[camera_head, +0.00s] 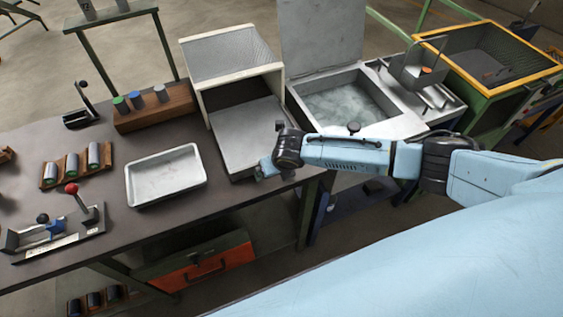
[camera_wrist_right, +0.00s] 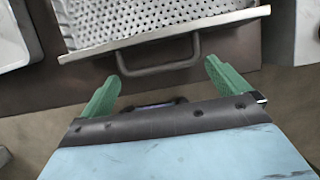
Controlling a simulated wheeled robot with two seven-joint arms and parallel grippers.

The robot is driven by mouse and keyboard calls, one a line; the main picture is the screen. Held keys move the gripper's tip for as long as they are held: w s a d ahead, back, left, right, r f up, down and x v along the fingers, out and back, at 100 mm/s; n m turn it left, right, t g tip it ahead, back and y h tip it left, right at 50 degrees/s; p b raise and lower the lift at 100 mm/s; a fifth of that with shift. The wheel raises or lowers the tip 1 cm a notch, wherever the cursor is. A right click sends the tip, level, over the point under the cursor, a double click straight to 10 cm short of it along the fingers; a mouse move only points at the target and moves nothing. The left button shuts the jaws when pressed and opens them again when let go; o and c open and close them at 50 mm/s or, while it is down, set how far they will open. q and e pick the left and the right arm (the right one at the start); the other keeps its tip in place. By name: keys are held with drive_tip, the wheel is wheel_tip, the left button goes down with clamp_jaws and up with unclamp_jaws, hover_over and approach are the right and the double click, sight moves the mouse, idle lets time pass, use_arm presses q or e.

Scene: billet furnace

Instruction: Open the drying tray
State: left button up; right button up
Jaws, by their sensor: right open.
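The drying tray (camera_head: 243,135) reaches out of the front of a white-framed box (camera_head: 232,80) towards the table's front edge. In the right wrist view the drying tray (camera_wrist_right: 165,43) shows a perforated floor, a pale metal front lip and a dark bar handle (camera_wrist_right: 158,69). My right gripper (camera_wrist_right: 163,74) is open, its green fingers to either side of the handle and apart from each other. In the head view my right gripper (camera_head: 267,168) is at the tray's front right corner; its fingers are hard to make out. My left gripper is not in view.
A shallow white tray (camera_head: 166,176) lies left of the drying tray. A water-filled basin (camera_head: 345,100) stands to the right. A wooden block with coloured cylinders (camera_head: 153,108) and a red-knobbed lever fixture (camera_head: 70,215) are further left. An orange drawer (camera_head: 205,265) is under the table.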

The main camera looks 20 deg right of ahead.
drive_tip(key=v, duration=1.3)
drive_tip(key=shift+p, duration=0.45)
drive_tip(key=shift+f, duration=0.1)
